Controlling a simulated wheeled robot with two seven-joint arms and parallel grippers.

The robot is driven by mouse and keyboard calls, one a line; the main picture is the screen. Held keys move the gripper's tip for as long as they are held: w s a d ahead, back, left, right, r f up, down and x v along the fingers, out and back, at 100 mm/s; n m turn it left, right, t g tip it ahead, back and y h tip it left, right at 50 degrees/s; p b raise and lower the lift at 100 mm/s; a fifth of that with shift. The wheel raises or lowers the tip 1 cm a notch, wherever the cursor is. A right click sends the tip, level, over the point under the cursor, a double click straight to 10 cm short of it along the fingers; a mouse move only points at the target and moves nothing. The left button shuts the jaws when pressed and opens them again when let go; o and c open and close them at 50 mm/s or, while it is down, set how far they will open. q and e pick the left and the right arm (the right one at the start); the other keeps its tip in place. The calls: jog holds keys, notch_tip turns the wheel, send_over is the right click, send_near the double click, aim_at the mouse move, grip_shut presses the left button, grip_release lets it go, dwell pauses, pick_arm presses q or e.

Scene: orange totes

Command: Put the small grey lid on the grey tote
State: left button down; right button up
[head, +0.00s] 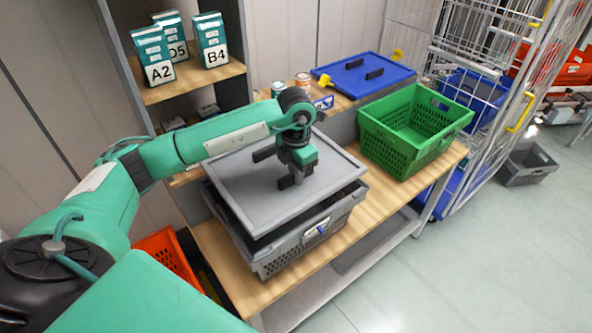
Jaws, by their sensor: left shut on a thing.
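The small grey lid (240,182) is a flat panel with dark handles on top. My left gripper (291,181) points down at the middle of the lid and is shut on its front handle. The lid lies over the grey tote (272,264), which stands on the wooden table. A dark gap shows between the lid and the tote's rim along the front and right, so the lid looks raised or not flush there. The tote's back rim is hidden under the lid. My right gripper is not in view.
A green crate (393,151) stands to the right on the wooden table (375,213). A blue lid (365,75) and cans (303,83) lie behind. A shelf with boxes (153,57) is at the back left. An orange tote (165,256) sits low at left.

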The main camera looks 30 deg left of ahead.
pick_arm(q)
jog(key=shift+f, duration=0.75)
jog(key=shift+w+f+b, duration=0.1)
jog(key=shift+f+b, duration=0.65)
jog(key=shift+f, duration=0.15)
jog(key=shift+f+b, duration=0.85)
jog(key=shift+f, duration=0.05)
jog(key=shift+f+b, duration=0.6)
jog(key=shift+f, duration=0.15)
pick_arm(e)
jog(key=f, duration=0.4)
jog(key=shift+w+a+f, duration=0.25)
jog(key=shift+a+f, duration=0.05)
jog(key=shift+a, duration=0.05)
pick_arm(q)
jog(key=shift+f, duration=0.15)
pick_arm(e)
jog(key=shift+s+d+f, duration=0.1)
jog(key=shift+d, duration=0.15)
pick_arm(q)
jog(key=shift+f+b, duration=0.25)
jog(key=shift+b, duration=0.2)
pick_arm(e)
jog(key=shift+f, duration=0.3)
pick_arm(q)
jog(key=c, duration=1.3)
grip_release()
